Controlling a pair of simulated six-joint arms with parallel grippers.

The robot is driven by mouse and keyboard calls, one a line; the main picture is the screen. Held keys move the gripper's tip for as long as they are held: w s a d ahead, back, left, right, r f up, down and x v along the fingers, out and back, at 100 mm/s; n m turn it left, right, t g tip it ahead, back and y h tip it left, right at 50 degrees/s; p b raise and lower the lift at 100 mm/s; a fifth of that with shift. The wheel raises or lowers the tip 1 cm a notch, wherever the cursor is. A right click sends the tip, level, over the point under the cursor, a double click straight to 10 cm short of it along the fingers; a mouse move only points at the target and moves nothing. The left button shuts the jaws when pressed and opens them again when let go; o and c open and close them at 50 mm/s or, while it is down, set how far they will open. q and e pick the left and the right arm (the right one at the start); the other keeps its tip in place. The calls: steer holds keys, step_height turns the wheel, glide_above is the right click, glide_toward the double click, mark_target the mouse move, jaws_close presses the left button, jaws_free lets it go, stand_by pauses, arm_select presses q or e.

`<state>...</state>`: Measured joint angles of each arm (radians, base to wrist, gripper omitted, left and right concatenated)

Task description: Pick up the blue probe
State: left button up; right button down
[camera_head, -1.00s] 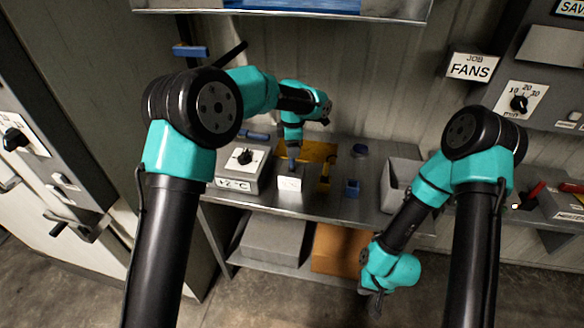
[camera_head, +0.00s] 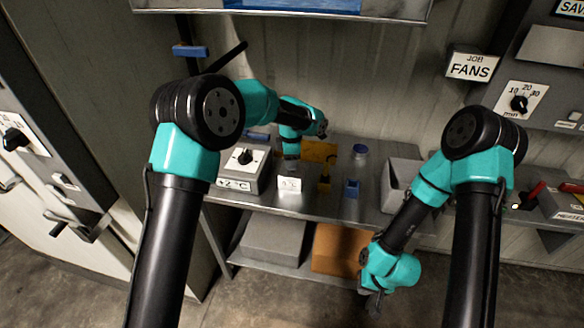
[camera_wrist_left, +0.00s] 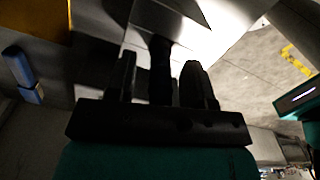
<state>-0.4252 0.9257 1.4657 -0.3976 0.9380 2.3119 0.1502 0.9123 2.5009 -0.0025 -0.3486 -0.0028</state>
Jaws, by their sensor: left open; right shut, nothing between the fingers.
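A blue bar-shaped piece (camera_head: 258,136) lies at the back of the shelf, behind the dial box and partly hidden by my left arm. A blue piece also shows at the left of the left wrist view (camera_wrist_left: 22,72). I cannot tell for certain which blue thing is the probe. My left gripper (camera_head: 291,157) points down just behind the small white °C card (camera_head: 289,184). Its fingers (camera_wrist_left: 160,80) are open in the left wrist view, with a dark upright shape between or beyond them that I cannot identify. My right gripper (camera_head: 374,302) hangs low in front of the shelf, shut and empty.
A dial box (camera_head: 243,165) stands left of the left gripper. The shelf front (camera_head: 330,208) has free room.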

arm_select(q)
steer(key=shift+c, duration=0.4)
jaws_close()
step_height(320, 180, up, 10)
steer(key=shift+r, duration=0.1)
stand_by(0.6)
